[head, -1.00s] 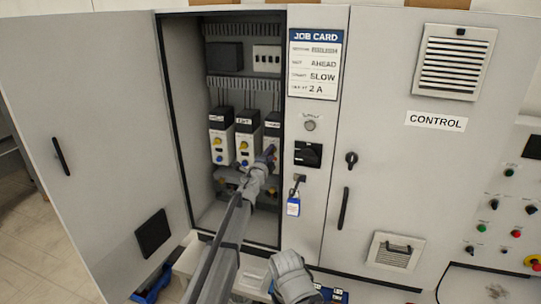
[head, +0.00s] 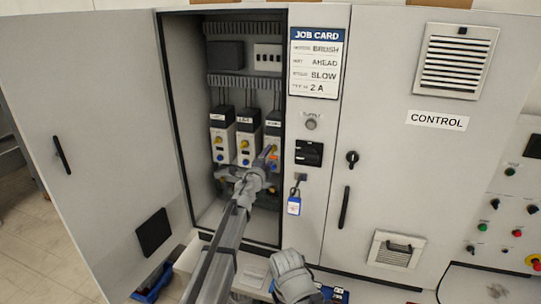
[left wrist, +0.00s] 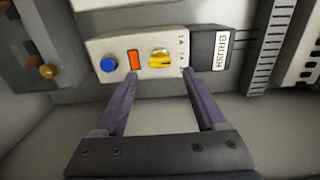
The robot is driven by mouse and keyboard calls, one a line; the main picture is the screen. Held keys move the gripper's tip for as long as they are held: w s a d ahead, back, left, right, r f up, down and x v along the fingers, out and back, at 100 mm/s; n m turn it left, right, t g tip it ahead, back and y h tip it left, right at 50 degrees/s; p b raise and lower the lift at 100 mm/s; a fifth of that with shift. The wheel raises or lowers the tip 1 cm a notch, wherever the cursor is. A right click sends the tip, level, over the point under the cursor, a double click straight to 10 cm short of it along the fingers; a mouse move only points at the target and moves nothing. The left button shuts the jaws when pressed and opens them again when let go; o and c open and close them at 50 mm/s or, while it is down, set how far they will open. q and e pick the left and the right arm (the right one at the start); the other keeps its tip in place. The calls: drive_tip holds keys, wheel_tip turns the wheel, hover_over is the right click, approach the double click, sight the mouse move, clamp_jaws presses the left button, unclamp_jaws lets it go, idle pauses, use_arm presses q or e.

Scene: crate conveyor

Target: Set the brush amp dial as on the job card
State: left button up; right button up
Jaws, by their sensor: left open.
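The job card (head: 317,62) in the head view reads BRUSH, AHEAD, SLOW and 2 A. Inside the open cabinet hang three white drive units with black tops. The brush unit (left wrist: 184,46), labelled BRUSH in the left wrist view, carries a yellow dial (left wrist: 160,59), an orange window (left wrist: 133,59) and a blue button (left wrist: 108,64). My left gripper (left wrist: 160,78) is open in front of this unit, with its purple fingers on either side of the yellow dial and nothing between them. In the head view the left gripper (head: 267,157) partly covers the rightmost unit (head: 273,122).
The cabinet door (head: 95,130) stands open at the left. The neighbouring units (head: 245,140) stand close beside the rightmost one.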

use_arm(q)
drive_tip(key=v, duration=0.4)
idle(0.3)
drive_tip(key=s+a+f+n+g+y, duration=0.3)
drive_tip(key=s+a+f+n+y, duration=0.25)
drive_tip(key=s+n, duration=0.25)
drive_tip(key=s+a+f+n+g+y, duration=0.3)
drive_tip(key=s+a+f+n+y, duration=0.3)
drive_tip(key=s, duration=0.3)
drive_tip(key=s+d+f+n+g+h, duration=0.1)
drive_tip(key=s+d+f+g, duration=0.1)
drive_tip(key=s, duration=0.7)
drive_tip(key=s+d+f+n+g+h, duration=0.1)
drive_tip(key=s+d+f+g+h, duration=0.1)
drive_tip(key=s+f+g, duration=0.3)
drive_tip(key=s+d+f+n+g+h, duration=0.1)
drive_tip(key=s+d+f+g, duration=0.2)
drive_tip(key=s, duration=1)
drive_tip(key=shift+f+n+g+h, duration=0.2)
drive_tip(key=shift+n+g+h, duration=0.2)
drive_tip(key=shift+g, duration=0.3)
